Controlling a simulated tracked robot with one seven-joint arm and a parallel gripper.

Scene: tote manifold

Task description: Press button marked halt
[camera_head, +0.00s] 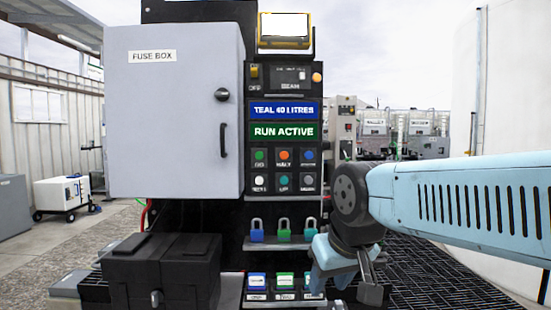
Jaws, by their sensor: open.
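The button marked HALT (285,155) is a small orange-red round button in the middle of the upper row on a black panel. Its label below it is small but reads like HALT. A green button (259,155) sits left of it and a blue one (308,155) right of it. A lower row holds a white (259,182), a teal (284,181) and a grey button (308,182). My gripper (345,290) is open, low and to the right of the panel, pointing down, well apart from the buttons. Its fingertips are partly hidden or cut off by the frame.
A grey fuse box (170,115) with a black handle stands left of the panel, closed. Padlocks (284,230) stand on a shelf below the buttons, with labelled blocks (285,281) lower down. A black case (160,275) is at front left. The space before the buttons is clear.

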